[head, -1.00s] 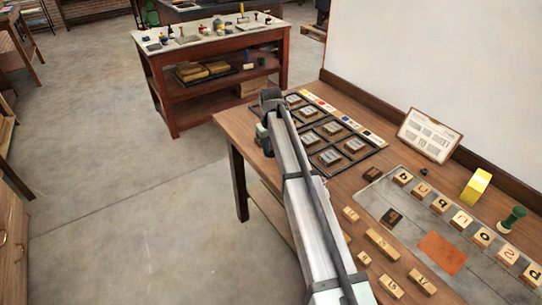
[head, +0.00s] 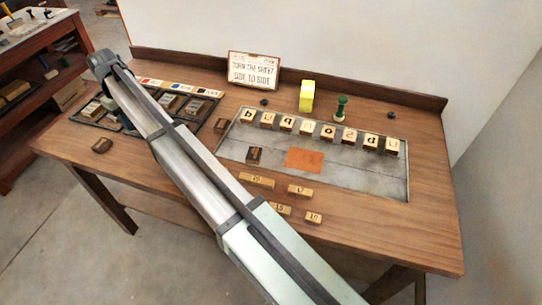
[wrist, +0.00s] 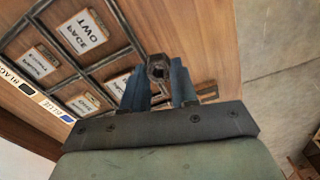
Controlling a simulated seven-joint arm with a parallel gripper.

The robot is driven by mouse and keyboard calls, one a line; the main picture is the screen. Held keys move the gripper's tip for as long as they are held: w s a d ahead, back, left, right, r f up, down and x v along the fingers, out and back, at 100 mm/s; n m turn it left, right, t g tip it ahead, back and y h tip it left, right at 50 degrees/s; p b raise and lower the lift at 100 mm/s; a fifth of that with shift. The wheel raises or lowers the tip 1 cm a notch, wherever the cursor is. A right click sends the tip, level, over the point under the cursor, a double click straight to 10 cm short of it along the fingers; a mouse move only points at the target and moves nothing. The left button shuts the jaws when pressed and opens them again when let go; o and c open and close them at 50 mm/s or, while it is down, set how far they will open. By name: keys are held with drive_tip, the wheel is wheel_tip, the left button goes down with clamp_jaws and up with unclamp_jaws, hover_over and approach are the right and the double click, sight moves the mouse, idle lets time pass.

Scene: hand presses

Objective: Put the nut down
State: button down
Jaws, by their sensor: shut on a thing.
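In the wrist view, my gripper (wrist: 159,82) has its blue fingers shut on a dark hexagonal nut (wrist: 158,60), held at the fingertips with its hole visible. The nut appears over the edge of the black compartment tray; I cannot tell its height. In the head view my arm reaches to the far left over the tray (head: 84,124), and the arm covers most of the gripper and the nut. Two small dark pieces, perhaps nuts, lie at the back of the table: one left of the yellow block (head: 264,102), one at the right (head: 390,115).
The wooden table (head: 430,225) holds a grey metal plate (head: 350,178) with letter blocks, an orange sheet (head: 304,160), a yellow block (head: 307,96), a green-handled stamp (head: 341,108) and a sign card (head: 253,72). Number blocks (head: 257,181) lie in front. A dark block (head: 102,146) lies near the left front edge.

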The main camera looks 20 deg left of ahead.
drive_tip(key=w+d+r+m, duration=0.2)
drive_tip(key=w+d+m, duration=0.2)
drive_tip(key=w+d, duration=1.7)
drive_tip(key=w+d+m, duration=0.2)
drive_tip(key=d, duration=1.8)
drive_tip(key=m, duration=0.6)
hover_over(305, 158)
drive_tip(key=f, duration=0.1)
drive_tip(key=m, duration=0.3)
drive_tip(key=shift+s+f, duration=0.15)
drive_tip(key=shift+f, duration=0.1)
drive_tip(key=shift+f, duration=4.95)
drive_tip(key=shift+f, duration=0.1)
